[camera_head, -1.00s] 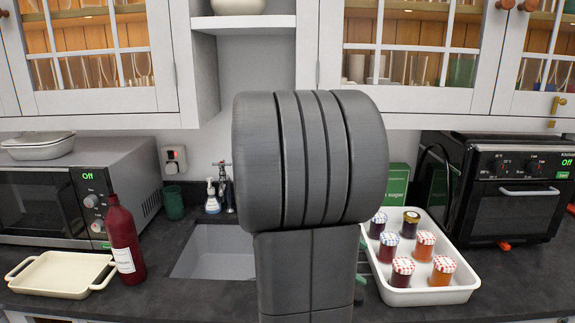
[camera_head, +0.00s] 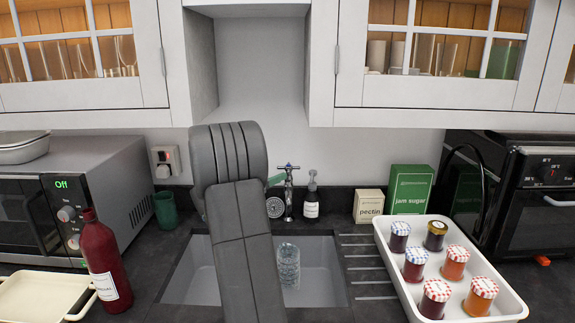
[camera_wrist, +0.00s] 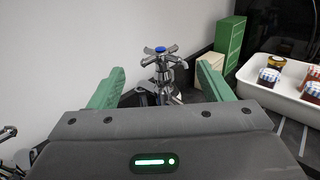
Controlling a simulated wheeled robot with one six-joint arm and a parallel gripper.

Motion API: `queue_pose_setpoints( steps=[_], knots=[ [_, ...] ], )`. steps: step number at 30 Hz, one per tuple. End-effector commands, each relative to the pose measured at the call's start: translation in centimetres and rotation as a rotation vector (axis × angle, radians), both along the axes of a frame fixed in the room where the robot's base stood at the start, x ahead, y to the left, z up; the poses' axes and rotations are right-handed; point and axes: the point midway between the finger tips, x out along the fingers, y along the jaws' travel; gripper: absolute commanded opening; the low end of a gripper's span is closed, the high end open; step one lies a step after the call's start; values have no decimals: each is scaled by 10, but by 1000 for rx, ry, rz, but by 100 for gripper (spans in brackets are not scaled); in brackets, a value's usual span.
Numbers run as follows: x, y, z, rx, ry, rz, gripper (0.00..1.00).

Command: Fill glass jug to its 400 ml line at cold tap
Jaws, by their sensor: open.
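The glass jug (camera_head: 289,265) stands in the sink (camera_head: 335,268), clear and apparently upright. Its 400 ml line and any water in it cannot be made out. The tap (camera_head: 288,192) stands behind the sink, chrome with a cross handle. In the wrist view the tap handle (camera_wrist: 160,52) has a blue cap and shows between and beyond my fingers. My gripper (camera_wrist: 160,82) is open and empty, its two green fingers wide apart, facing the handle. In the head view my arm hides most of the gripper and part of the sink.
A white tray (camera_head: 400,290) of jars sits at right. A red bottle (camera_head: 105,265) and green tumbler (camera_head: 165,210) are at left.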

Motion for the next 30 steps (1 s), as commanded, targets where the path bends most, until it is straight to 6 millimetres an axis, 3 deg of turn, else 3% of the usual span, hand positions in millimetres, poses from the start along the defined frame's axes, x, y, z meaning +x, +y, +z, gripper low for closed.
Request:
queue_pose_setpoints(
  steps=[4, 12, 25, 30],
  knots=[
    [23, -26, 2, 0, 1, -5, 73],
    [53, -54, 1, 0, 1, -2, 73],
    [60, -61, 0, 1, 1, -1, 73],
    [60, -61, 0, 1, 1, -1, 41]
  ],
)
